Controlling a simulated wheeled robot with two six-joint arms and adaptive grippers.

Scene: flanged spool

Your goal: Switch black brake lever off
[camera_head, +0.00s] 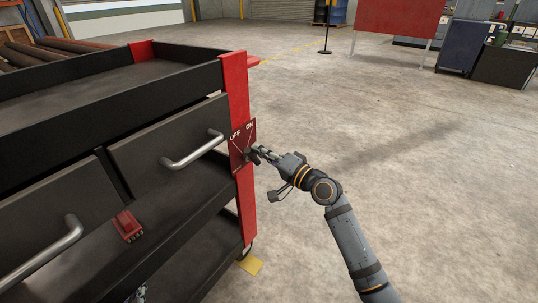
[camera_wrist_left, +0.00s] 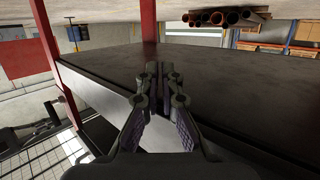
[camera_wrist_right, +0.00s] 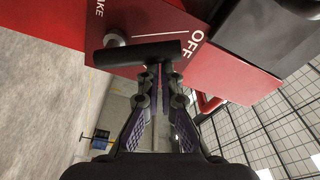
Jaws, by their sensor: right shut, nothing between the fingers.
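The brake plate (camera_head: 241,136) is red with white OFF and ON marks, on the red corner post of the black cart. The black brake lever (camera_head: 252,157) sits low on this plate. In the right wrist view the lever (camera_wrist_right: 138,54) is a dark bar lying across the red plate, with OFF to its right. My right gripper (camera_head: 261,151) is shut and empty, its fingertips (camera_wrist_right: 160,72) at the lever's near side; I cannot tell whether they touch. My left gripper (camera_wrist_left: 158,72) is shut in the left wrist view, over a dark shelf surface.
The cart has drawers with silver handles (camera_head: 195,149) and a lower shelf holding a small red object (camera_head: 128,226). Pipes (camera_head: 32,54) lie on top at the back left. The concrete floor (camera_head: 400,190) right of the cart is clear.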

